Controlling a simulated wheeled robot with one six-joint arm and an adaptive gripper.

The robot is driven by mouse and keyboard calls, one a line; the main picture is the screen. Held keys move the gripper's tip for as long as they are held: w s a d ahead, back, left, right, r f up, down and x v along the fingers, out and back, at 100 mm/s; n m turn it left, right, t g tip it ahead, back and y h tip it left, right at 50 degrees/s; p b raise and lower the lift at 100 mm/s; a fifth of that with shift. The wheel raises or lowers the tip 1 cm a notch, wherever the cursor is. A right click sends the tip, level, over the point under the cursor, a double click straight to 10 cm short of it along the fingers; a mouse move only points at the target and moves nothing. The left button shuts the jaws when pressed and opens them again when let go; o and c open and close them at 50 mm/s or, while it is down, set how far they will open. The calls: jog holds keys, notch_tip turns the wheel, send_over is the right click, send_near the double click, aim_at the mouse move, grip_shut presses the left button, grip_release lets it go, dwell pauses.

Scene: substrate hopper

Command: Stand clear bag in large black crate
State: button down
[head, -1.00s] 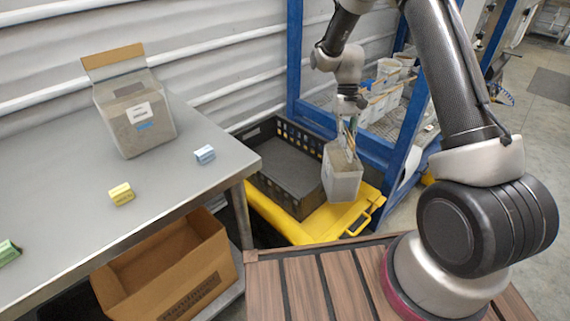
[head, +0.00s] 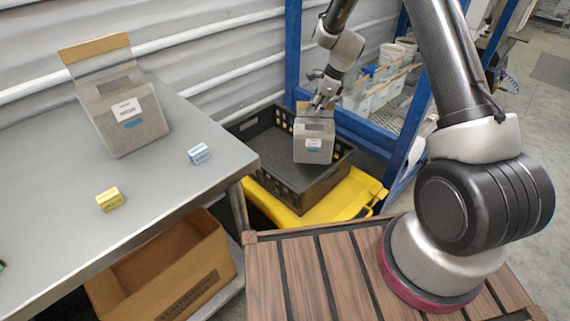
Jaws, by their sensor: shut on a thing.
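My gripper (head: 322,100) is shut on the top of a clear bag (head: 313,148) with grey contents, a white label and a blue mark. The bag hangs roughly upright over the large black crate (head: 318,191), in front of its back right part. I cannot tell whether its base touches the crate floor. The crate has slotted walls and sits on a yellow cart (head: 352,196). A second clear bag (head: 125,115) with a brown top strip, grey contents and a label stands on the grey table.
A blue rack (head: 292,50) with white tubs (head: 385,88) stands behind the crate.

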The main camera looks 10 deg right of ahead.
jog(key=w+m, duration=0.1)
jog(key=m, duration=0.1)
jog(key=w+f+m+t, duration=0.1)
jog(key=m, duration=0.1)
jog(key=w+a+m+t, duration=0.1)
jog(key=m, duration=0.1)
jog(key=shift+w+f+h, duration=0.3)
jog(key=shift+f+h, duration=0.05)
jog(key=shift+h, duration=0.05)
jog(key=shift+m+t, duration=0.3)
jog(key=shift+m, duration=0.6)
jog(key=shift+w+a+f, duration=0.1)
jog(key=shift+w+f, duration=0.1)
jog(key=shift+f, duration=2.2)
jog(key=shift+w+f, duration=0.15)
jog(key=shift+f, duration=2.3)
jog(key=shift+w+a+f, duration=0.1)
jog(key=shift+w+f, duration=0.1)
jog(key=shift+f, duration=2.2)
jog(key=c, duration=1.5)
grip_release()
jog(key=shift+s+f, duration=0.1)
jog(key=shift+c, duration=0.2)
jog(key=shift+d, duration=0.1)
